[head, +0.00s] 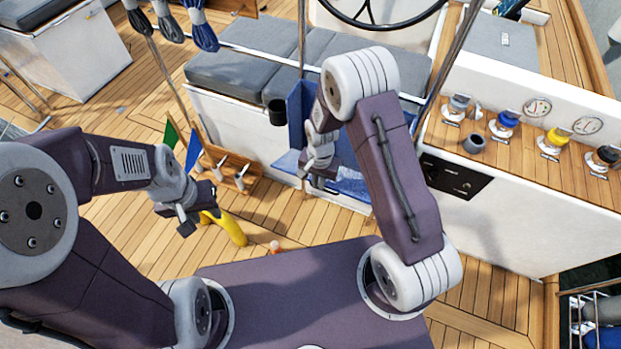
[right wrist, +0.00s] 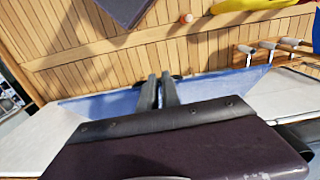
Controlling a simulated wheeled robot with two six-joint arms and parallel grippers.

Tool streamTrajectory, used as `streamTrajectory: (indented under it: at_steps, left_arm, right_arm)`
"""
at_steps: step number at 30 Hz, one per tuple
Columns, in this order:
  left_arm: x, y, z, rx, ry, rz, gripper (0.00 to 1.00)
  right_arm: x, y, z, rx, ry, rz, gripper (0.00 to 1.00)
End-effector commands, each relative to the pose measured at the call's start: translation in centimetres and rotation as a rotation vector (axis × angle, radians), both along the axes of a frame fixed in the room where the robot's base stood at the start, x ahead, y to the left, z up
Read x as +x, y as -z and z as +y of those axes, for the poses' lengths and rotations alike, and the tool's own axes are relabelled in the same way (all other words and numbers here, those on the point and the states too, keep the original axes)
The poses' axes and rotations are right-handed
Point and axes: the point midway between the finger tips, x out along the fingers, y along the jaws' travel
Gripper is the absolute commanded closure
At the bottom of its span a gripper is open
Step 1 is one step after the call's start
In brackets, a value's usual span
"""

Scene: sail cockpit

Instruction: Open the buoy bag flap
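The blue buoy bag (head: 350,184) is low against the white bench side in the head view, partly hidden by my right arm. A darker blue upright panel (head: 296,108) stands behind it; I cannot tell whether it is the flap. The right wrist view shows blue fabric (right wrist: 215,88) spreading on both sides of my right gripper (right wrist: 159,77). Its two dark fingers are close together over the fabric with a narrow gap. I cannot tell whether fabric is between them. In the head view the right gripper (head: 318,178) is over the bag. My left gripper (head: 200,220) is apart from the bag, its fingertips separated.
A wooden rack (head: 232,170) with white-handled pieces stands left of the bag. A yellow object (head: 232,228) lies on the planked deck near my left gripper. Grey cushions (head: 245,75) lie on the bench behind. Winches line the right coaming (head: 515,150).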

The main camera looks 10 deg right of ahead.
Motion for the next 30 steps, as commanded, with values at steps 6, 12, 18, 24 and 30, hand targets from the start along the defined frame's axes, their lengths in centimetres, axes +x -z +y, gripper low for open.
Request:
streamTrajectory:
  at_steps: [6, 12, 18, 24, 30]
  left_arm:
    - [0.0, 2.0, 0.0, 0.0, 0.0, 0.0, 0.64]
    - [0.1, 3.0, -0.1, 0.0, 0.0, 0.0, 0.64]
    - [0.1, 3.7, -0.1, 0.0, 0.0, 0.0, 0.64]
    - [0.1, 4.0, -0.1, 0.0, 0.0, 0.0, 0.64]
    - [0.1, 4.0, -0.1, 0.0, 0.0, 0.0, 0.64]
  right_arm:
    - [-1.0, 3.8, 0.2, -0.002, 0.009, -0.018, 1.0]
    - [-1.6, 6.0, 0.7, -0.001, 0.01, -0.021, 1.0]
    - [-1.9, 7.6, 0.9, 0.0, 0.01, -0.023, 1.0]
    - [-2.0, 8.3, 1.0, 0.0, 0.01, -0.024, 1.0]
    - [-2.0, 8.5, 1.0, 0.0, 0.01, -0.023, 1.0]
